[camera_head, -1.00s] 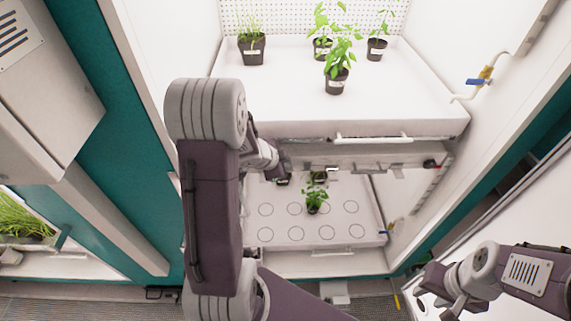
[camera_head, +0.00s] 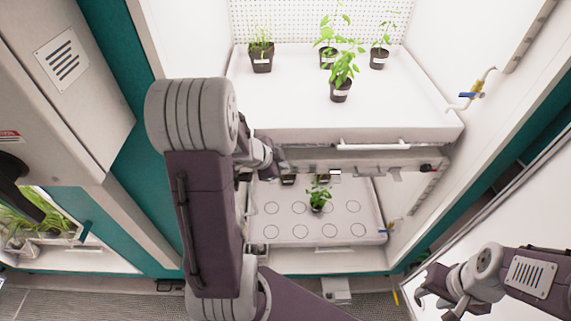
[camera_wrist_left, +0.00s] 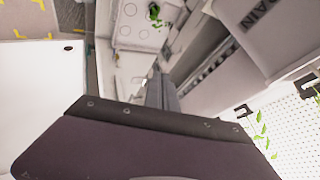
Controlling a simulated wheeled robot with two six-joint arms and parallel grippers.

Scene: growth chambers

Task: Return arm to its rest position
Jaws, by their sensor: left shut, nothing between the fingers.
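My left arm (camera_head: 205,195) rises large in front of the growth chamber in the head view. Its gripper (camera_head: 277,166) is by the gap between the upper and lower shelves, at the left. It is shut and empty; in the left wrist view its fingers (camera_wrist_left: 160,94) show as a dark grey pair pointing up the picture. My right gripper (camera_head: 432,298) hangs at the lower right, apart from the chamber, with its fingers seemingly spread and nothing seen between them.
The upper shelf (camera_head: 290,105) bears several potted plants. The lower tray (camera_head: 340,210) has marked circles and a leafy plant (camera_head: 319,198); more pots behind it are partly hidden. A blue-handled valve (camera_head: 471,95) is on the right wall. A second chamber (camera_head: 80,255) with grass stands at left.

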